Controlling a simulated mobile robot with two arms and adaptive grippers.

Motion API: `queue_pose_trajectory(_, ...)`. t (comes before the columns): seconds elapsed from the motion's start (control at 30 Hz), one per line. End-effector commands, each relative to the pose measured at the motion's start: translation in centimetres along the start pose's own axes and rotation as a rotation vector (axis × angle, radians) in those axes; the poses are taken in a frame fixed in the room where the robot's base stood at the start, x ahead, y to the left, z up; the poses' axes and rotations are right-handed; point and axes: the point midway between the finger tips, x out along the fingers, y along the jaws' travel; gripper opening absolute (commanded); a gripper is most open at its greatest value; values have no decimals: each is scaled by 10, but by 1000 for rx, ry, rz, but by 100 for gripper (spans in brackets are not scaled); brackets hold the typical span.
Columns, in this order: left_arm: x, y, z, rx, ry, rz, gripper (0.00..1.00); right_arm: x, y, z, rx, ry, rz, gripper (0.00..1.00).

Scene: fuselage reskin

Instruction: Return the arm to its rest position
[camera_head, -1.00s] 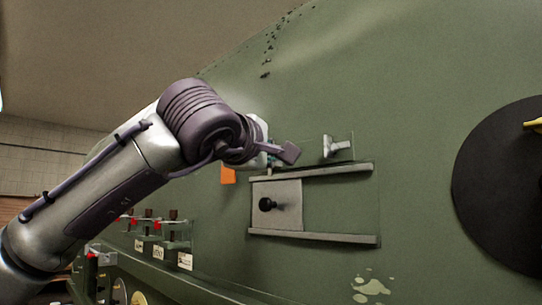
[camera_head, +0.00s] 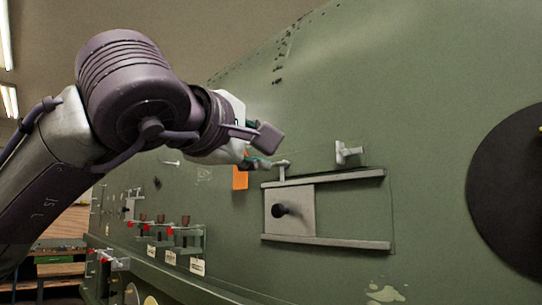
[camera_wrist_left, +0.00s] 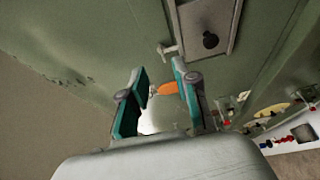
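My left arm comes in from the left in the head view, bent at a large dark joint. My left gripper (camera_head: 262,163) is partly hidden behind its wrist and stands out from the green fuselage skin. In the left wrist view the two teal fingers of the left gripper (camera_wrist_left: 160,66) are apart with nothing held between them. An orange tag (camera_head: 240,178) shows just below the gripper in the head view. It also appears beyond the fingers in the wrist view (camera_wrist_left: 167,89). My right gripper is not in view.
A sliding plate with a black knob (camera_head: 280,210) sits between two rails on the green fuselage (camera_head: 430,110). Metal T-handles (camera_head: 348,153) (camera_head: 282,168) are near the upper rail. Red-tipped switches (camera_head: 172,230) line the lower left. A black disc (camera_head: 515,200) is at right.

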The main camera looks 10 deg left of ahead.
Motion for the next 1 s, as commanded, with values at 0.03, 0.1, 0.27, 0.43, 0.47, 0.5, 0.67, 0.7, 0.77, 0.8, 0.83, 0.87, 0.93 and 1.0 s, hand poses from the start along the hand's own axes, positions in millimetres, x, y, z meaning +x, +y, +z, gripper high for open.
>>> queue_pose_trajectory(0.03,-7,0,0,1,1,1,30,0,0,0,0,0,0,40)
queue_pose_trajectory(0.1,-13,0,0,1,0,0,30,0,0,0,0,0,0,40)
queue_pose_trajectory(0.27,-20,0,0,0,0,-1,30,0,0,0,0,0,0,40)
queue_pose_trajectory(0.43,-20,0,0,0,0,-1,30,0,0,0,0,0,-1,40)
queue_pose_trajectory(0.47,-20,0,0,0,0,-1,30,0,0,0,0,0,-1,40)
queue_pose_trajectory(0.5,-20,0,0,0,0,-1,30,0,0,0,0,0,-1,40)
queue_pose_trajectory(0.67,-19,0,0,0,0,-1,30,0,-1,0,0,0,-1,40)
queue_pose_trajectory(0.7,-19,0,0,0,0,-1,30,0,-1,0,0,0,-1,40)
queue_pose_trajectory(0.77,-19,-1,1,0,-3,-3,30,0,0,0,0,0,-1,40)
queue_pose_trajectory(0.8,-17,-4,3,-2,-12,-7,30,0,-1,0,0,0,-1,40)
queue_pose_trajectory(0.83,-15,-6,6,-5,-26,-13,30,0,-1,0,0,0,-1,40)
queue_pose_trajectory(0.87,-12,-11,10,-9,-44,-21,30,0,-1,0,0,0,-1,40)
queue_pose_trajectory(0.93,-1,-27,26,-27,-118,-53,30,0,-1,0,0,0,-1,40)
queue_pose_trajectory(1.0,11,-51,51,-63,-235,-101,30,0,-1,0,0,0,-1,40)
